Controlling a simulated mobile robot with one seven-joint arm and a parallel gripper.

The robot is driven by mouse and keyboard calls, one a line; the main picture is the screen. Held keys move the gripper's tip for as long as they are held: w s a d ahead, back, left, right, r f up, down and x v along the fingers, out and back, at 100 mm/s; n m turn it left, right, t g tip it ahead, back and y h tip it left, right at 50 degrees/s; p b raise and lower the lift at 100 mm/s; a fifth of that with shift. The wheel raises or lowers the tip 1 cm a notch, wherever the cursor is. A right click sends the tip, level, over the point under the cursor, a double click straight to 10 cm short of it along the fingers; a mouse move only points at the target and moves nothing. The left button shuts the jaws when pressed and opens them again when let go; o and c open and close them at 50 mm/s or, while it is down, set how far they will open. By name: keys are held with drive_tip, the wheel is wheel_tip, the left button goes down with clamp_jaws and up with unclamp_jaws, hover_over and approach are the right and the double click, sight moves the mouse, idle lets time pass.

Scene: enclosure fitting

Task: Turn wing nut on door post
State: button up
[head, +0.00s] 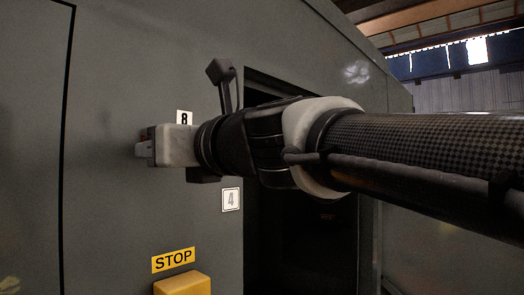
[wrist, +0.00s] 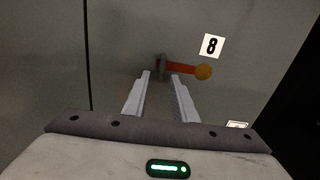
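The dark piece shows just beyond the gap between the fingertips; the bar runs past the right fingertip. I cannot tell whether they touch. In the head view, my gripper (head: 146,148) is close to the panel and hides most of the fitting.
A number 8 label (head: 184,117) is just above my gripper, and a number 4 label (head: 231,200) is lower right. A STOP sign (head: 173,260) sits above a yellow box (head: 182,284). A dark opening (head: 300,250) lies right of the panel, behind my arm.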

drive_tip(key=b+v, duration=0.1)
drive_tip(key=v, duration=1.6)
drive_tip(key=shift+d+b, duration=0.25)
drive_tip(key=shift+b, duration=0.15)
drive_tip(key=shift+s, duration=0.1)
drive_tip(key=w+d+f+n+g+h, duration=0.15)
drive_tip(key=f+n, duration=0.25)
drive_tip(key=f, duration=0.4)
drive_tip(key=w+d+f+n+h, duration=0.1)
drive_tip(key=d+f+n+h, duration=0.2)
drive_tip(key=f, duration=0.4)
drive_tip(key=w+d+f+n+g+h, duration=0.1)
drive_tip(key=d+f+n+h, duration=0.2)
drive_tip(key=f, duration=0.5)
drive_tip(key=s+d+f+n+g+h, duration=0.1)
drive_tip(key=s+d+f+n+h, duration=0.1)
drive_tip(key=d+f+n, duration=0.4)
drive_tip(key=s+d+f+n+g+h, duration=0.2)
drive_tip(key=d+f+n, duration=0.4)
drive_tip(key=f+n, duration=0.3)
wheel_tip(320, 180, down, 4)
drive_tip(key=shift+s+r+h, duration=0.1)
drive_tip(key=shift+s+h, duration=0.4)
drive_tip(key=shift+h, duration=0.75)
